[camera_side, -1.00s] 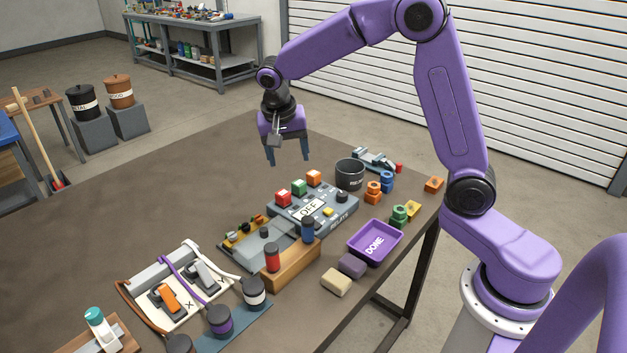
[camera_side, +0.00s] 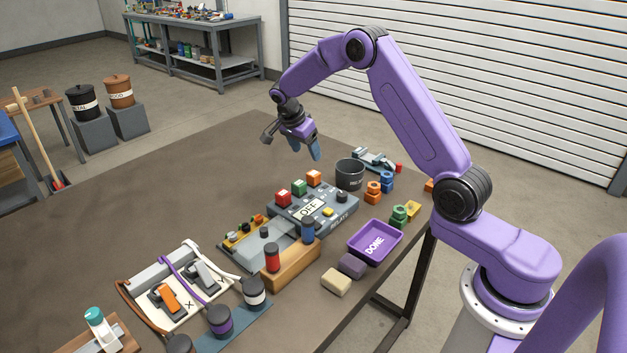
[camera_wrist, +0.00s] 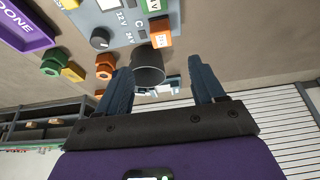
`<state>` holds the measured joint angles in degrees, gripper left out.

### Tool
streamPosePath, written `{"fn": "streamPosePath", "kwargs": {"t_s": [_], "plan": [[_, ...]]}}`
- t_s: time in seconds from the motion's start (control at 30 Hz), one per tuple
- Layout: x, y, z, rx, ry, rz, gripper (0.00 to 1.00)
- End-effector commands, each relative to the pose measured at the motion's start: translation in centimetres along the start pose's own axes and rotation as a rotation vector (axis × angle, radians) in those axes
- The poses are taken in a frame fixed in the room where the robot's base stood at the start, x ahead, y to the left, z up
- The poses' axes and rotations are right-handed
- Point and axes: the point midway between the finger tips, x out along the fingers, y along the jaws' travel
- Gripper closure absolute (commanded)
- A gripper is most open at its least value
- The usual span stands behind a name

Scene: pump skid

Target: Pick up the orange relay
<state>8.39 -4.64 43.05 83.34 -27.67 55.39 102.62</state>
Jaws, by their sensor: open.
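The orange relay (camera_side: 314,177) is a small block on the back edge of the grey RELAYS panel (camera_side: 341,213), in a row with a green block (camera_side: 299,187) and a red block (camera_side: 283,198). In the wrist view the orange relay (camera_wrist: 161,33) shows at the top middle, just beyond the dark cup (camera_wrist: 148,66). My gripper (camera_side: 307,153) is open and empty, tilted, in the air above and behind the relay in the side view. Its two blue fingers (camera_wrist: 160,68) frame the cup in the wrist view.
The dark cup (camera_side: 350,173) stands right beside the panel, near the relay. Orange and blue knobbed parts (camera_side: 374,190) and a purple DONE tray (camera_side: 375,242) lie to the right. A wooden block with red and blue cylinders (camera_side: 290,266) is in front.

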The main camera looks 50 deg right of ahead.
Motion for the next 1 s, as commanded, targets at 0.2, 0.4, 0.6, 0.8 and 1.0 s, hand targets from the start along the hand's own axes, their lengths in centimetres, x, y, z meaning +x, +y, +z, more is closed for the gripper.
{"fn": "streamPosePath", "kwargs": {"t_s": [0.2, 0.4, 0.6, 0.8, 1.0], "plan": [[4.2, 0.1, 0.0, -0.001, -0.001, 0.004, 0.32], [6.4, 0.0, 0.1, -0.003, 0.000, 0.001, 0.32], [7.6, -0.1, 0.2, -0.002, -0.001, 0.001, 0.32], [10.4, -0.3, 0.6, -0.002, 0.000, 0.002, 0.32], [11.8, -0.3, 0.6, -0.001, 0.000, 0.000, 0.32]]}}
